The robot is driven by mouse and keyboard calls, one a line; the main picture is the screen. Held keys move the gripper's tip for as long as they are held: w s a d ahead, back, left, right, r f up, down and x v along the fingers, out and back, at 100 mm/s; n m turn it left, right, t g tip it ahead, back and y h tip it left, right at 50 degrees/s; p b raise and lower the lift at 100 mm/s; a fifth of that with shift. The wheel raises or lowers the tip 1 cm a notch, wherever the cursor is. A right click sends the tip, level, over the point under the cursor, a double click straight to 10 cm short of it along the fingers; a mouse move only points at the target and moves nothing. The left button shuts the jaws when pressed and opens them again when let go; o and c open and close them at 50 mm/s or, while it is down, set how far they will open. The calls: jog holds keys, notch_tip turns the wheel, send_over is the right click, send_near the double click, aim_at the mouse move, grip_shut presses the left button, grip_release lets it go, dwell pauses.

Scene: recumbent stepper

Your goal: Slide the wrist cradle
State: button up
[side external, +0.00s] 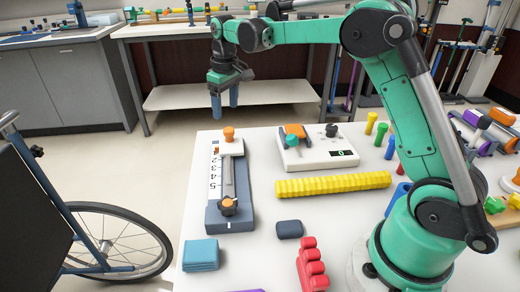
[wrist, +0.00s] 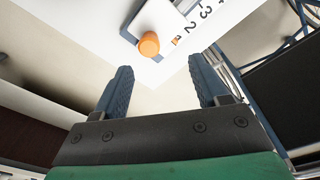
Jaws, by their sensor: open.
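A numbered slide device lies on the white table, with a blue-grey base (side external: 229,220), a white scale marked 1 to 5 and a grey rail (side external: 228,183). A white carriage (side external: 231,148) with an orange knob (side external: 229,134) sits at its far end, by the 1. This looks like the wrist cradle, though I cannot be certain. In the wrist view the orange knob (wrist: 149,44) shows beyond and between my fingertips. My gripper (side external: 227,116) is open and empty, pointing down, above and beyond the far end of the device, apart from it. Its blue fingers also show in the wrist view (wrist: 157,78).
A white box with orange and teal parts (side external: 318,156) stands right of the slide. A yellow ribbed bar (side external: 333,185), a dark pad (side external: 289,229), a blue block (side external: 201,255) and red grips (side external: 311,265) lie nearer. A wheelchair (side external: 112,240) stands left of the table.

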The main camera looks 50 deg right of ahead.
aim_at(228, 129)
jog(key=f, duration=0.1)
jog(key=w+d+f, duration=0.1)
jog(key=f+g, duration=0.1)
jog(key=shift+w+d+f, duration=0.1)
jog(key=shift+w+d, duration=0.15)
jog(key=shift+d, duration=0.05)
notch_tip(228, 129, down, 6)
jog(key=shift+r, duration=0.15)
grip_shut()
dwell(1.2)
